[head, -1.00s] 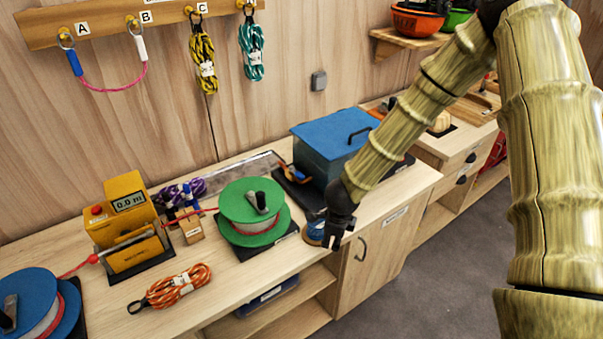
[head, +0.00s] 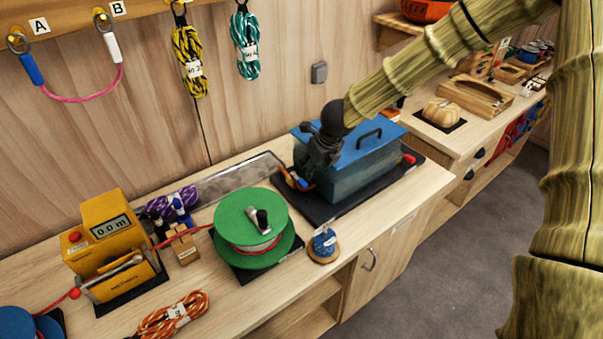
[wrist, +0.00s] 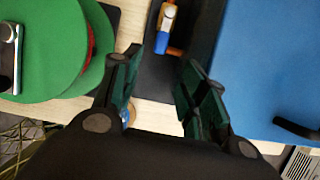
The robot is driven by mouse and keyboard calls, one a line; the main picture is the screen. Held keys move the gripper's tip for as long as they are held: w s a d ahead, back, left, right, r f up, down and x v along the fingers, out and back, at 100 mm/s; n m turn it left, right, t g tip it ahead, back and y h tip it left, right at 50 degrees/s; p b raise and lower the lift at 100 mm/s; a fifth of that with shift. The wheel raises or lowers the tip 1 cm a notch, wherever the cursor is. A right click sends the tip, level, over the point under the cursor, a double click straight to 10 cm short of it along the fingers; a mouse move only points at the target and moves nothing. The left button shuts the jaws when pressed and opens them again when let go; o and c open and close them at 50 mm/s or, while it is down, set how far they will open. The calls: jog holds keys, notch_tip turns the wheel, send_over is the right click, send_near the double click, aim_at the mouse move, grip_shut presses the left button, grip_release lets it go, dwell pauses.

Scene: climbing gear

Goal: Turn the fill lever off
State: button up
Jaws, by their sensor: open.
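The fill lever (wrist: 161,43) is a small blue handle on an orange and pale fitting beside the blue-lidded tank (head: 365,160). I see no contact between the fingers and the lever.
A green spool (head: 250,222) stands left of the tank. A round blue-topped item (head: 323,246) sits near the bench's front edge. A yellow meter (head: 108,240) and an orange rope bundle (head: 172,315) are further left. Ropes hang on the wall above.

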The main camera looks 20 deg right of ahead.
aim_at(304, 183)
jog(key=b+x, duration=0.2)
jog(key=x, duration=0.1)
jog(key=b+x, duration=0.3)
jog(key=x, duration=0.1)
jog(key=b+x, duration=0.2)
jog(key=x, duration=0.2)
jog(key=shift+w+r, duration=0.15)
jog(key=shift+w, duration=0.1)
grip_shut()
